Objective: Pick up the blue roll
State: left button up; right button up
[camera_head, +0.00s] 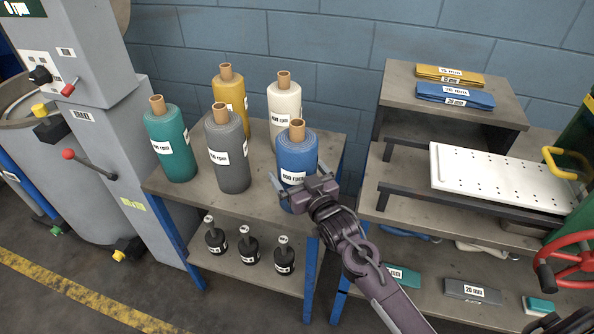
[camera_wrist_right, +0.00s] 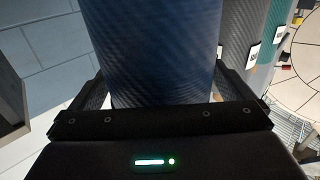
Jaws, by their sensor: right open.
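The blue roll (camera_head: 296,152) stands upright on the top of the small table, at its right front, with a brown core sticking out of its top and a white label. My right gripper (camera_head: 305,181) is at the lower part of the roll with its fingers open on either side of it. In the right wrist view the blue roll (camera_wrist_right: 152,50) fills the middle between the two open fingers (camera_wrist_right: 155,95). I cannot tell whether the fingers touch it. My left gripper is not in view.
Teal (camera_head: 171,145), grey (camera_head: 227,152), yellow (camera_head: 231,90) and white (camera_head: 284,104) rolls stand close by on the table (camera_head: 215,205). Black bottles (camera_head: 248,245) sit on its lower shelf. A shelf unit (camera_head: 405,95) with a white perforated plate (camera_head: 490,178) stands right. A blue wall is behind.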

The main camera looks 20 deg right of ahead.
jog(key=shift+w, duration=0.15)
jog(key=c, duration=1.1)
jog(key=shift+c, duration=0.2)
jog(key=shift+r, duration=0.1)
